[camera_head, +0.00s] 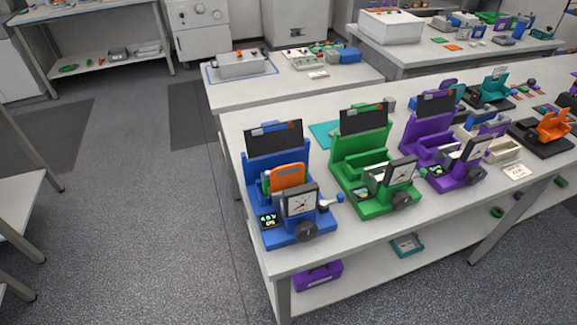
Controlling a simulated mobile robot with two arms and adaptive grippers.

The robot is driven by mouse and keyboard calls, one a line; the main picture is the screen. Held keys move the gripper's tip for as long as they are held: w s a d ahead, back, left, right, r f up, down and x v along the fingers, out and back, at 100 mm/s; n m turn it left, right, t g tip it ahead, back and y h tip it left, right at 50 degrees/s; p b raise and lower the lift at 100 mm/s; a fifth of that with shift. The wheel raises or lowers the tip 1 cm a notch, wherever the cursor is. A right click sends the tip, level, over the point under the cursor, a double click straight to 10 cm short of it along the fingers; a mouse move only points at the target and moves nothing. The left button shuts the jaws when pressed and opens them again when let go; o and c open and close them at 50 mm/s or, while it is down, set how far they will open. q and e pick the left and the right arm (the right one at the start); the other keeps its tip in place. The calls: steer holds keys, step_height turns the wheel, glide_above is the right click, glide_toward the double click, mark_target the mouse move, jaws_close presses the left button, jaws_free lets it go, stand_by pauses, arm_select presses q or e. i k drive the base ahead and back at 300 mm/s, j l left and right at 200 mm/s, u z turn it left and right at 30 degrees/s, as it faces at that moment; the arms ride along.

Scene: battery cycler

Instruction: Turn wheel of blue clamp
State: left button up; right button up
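The blue clamp (262,185) stands upright near the left front corner of the long white table. It has a dark panel at its top, an orange block (288,177) held in its middle, a white dial gauge (301,201) and a small lit display (269,219). A black wheel (307,231) sits low on its front face. A small lever with a blue knob (340,197) sticks out on its right side. Neither of my grippers shows in the head view.
A green clamp (347,160) and a purple clamp (430,145) of the same build stand to the right on the white table (345,236). A purple box (318,275) lies on the shelf below. Open floor (150,200) lies left of the table.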

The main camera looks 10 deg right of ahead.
mark_target(305, 231)
steer(key=j+z, duration=0.7)
